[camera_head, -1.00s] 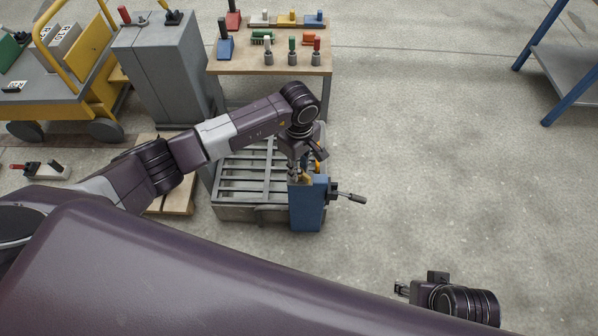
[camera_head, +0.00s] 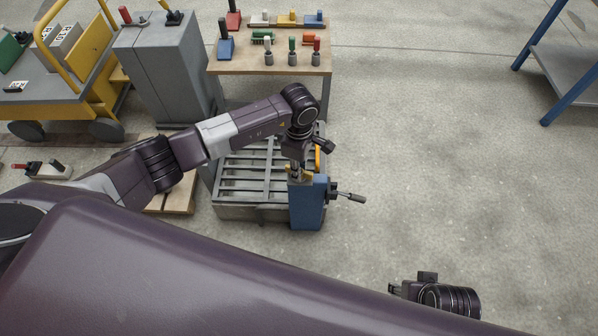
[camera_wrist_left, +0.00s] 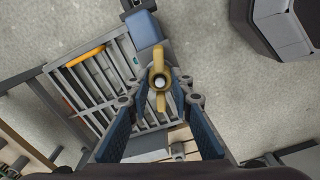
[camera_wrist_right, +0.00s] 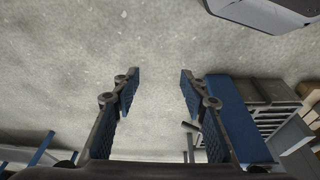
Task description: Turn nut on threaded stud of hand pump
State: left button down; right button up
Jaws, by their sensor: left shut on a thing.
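The hand pump (camera_head: 307,207) is an upright blue box at the front right corner of a grey slatted frame, with a dark side handle (camera_head: 350,197). The nut is a brass-yellow wing nut (camera_wrist_left: 160,100) around the pale end of the threaded stud (camera_wrist_left: 158,82) on the pump's top. My left gripper (camera_wrist_left: 161,76) is shut on the wing nut, one finger on each side, and reaches it from above. The head view partly hides the nut behind this gripper (camera_head: 297,173). My right gripper (camera_wrist_right: 159,76) is open and empty, apart from the pump, over bare floor.
The slatted grey frame (camera_head: 228,212) stands behind and left of the pump, with an orange bar on it. A wooden-topped bench (camera_head: 230,68), a grey cabinet (camera_head: 165,72) and a yellow cart (camera_head: 97,129) stand farther back. The floor (camera_head: 430,150) to the right is clear.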

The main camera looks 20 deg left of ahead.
pick_arm(q)
jog(key=shift+n, duration=1.1)
pick_arm(e)
jog(key=shift+f, duration=1.1)
pick_arm(q)
jog(key=shift+n+p, duration=0.3)
jog(key=shift+p, duration=0.05)
jog(key=shift+s+n+p, duration=0.1)
jog(key=shift+n+p, duration=0.3)
jog(key=shift+n, duration=1)
pick_arm(e)
jog(key=shift+s+f, duration=0.2)
jog(key=shift+f, duration=0.75)
jog(key=shift+s+f, duration=0.2)
jog(key=shift+f, duration=0.7)
pick_arm(q)
jog(key=shift+f+n+p, duration=0.1)
jog(key=shift+n+p, duration=0.5)
jog(key=shift+n, duration=1.1)
pick_arm(e)
jog(key=shift+g, duration=0.3)
jog(key=shift+s+d+f, duration=0.1)
jog(key=shift+s+f, duration=0.15)
jog(key=shift+f, duration=0.4)
jog(key=shift+s+a+f, duration=0.1)
jog(key=shift+s+f, duration=0.1)
jog(key=shift+f, duration=0.45)
jog(key=shift+s+d+f, duration=0.1)
jog(key=shift+s+f, duration=0.15)
jog(key=shift+f, duration=0.4)
